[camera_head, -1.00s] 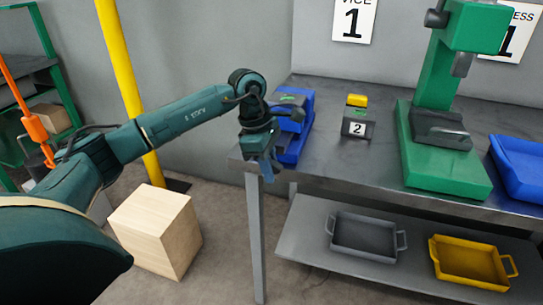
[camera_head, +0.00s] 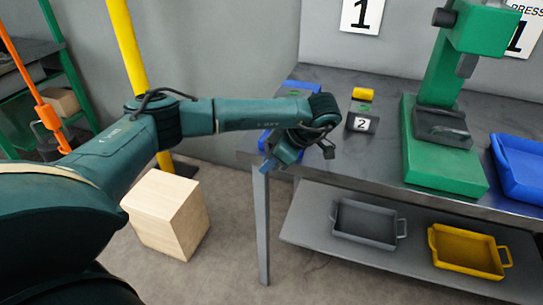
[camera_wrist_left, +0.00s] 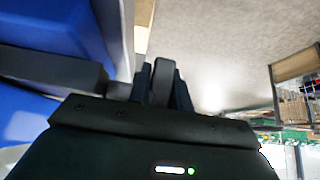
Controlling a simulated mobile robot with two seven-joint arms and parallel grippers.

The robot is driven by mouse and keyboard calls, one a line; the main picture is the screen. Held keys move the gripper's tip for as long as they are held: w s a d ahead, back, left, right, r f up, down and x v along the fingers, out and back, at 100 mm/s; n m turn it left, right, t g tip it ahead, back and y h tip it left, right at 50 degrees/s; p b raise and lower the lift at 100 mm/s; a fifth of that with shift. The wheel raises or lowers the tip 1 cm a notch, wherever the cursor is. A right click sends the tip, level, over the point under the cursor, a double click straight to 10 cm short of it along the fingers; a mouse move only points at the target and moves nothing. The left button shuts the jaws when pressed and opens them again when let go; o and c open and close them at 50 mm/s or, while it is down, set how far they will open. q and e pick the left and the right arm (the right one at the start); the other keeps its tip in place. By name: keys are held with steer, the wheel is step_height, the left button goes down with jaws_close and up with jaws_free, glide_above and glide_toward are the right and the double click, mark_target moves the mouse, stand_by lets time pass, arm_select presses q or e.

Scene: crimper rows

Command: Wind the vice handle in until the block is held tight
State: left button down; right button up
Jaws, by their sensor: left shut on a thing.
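The blue vice (camera_head: 302,86) stands at the left end of the metal workbench, mostly hidden behind my left arm in the head view. Its blue body fills the left of the left wrist view (camera_wrist_left: 70,30). My left gripper (camera_head: 268,166) is at the vice's front, by the bench's left front corner. In the left wrist view its fingers (camera_wrist_left: 160,85) are shut on the dark vice handle (camera_wrist_left: 163,75). A dark bar reaches in from the left beside them. The block in the vice jaws cannot be made out. My right gripper is not in view.
The bench (camera_head: 335,155) also holds a grey stand marked 2 (camera_head: 361,124) with a yellow top, a green press (camera_head: 440,165) and a blue tray (camera_head: 520,170). Grey (camera_head: 366,230) and yellow (camera_head: 465,258) trays sit on the lower shelf. A wooden box (camera_head: 165,215) stands on the floor.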

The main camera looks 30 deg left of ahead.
arm_select(q)
steer(key=shift+a+y+p, duration=0.15)
steer(key=shift+y+p, duration=0.2)
steer(key=shift+y, duration=0.25)
steer(key=c, duration=1.3)
jaws_free()
steer(key=p+v, duration=0.1)
steer(key=v, duration=1.2)
steer(key=shift+w+r+p, duration=0.1)
steer(key=shift+p, duration=0.2)
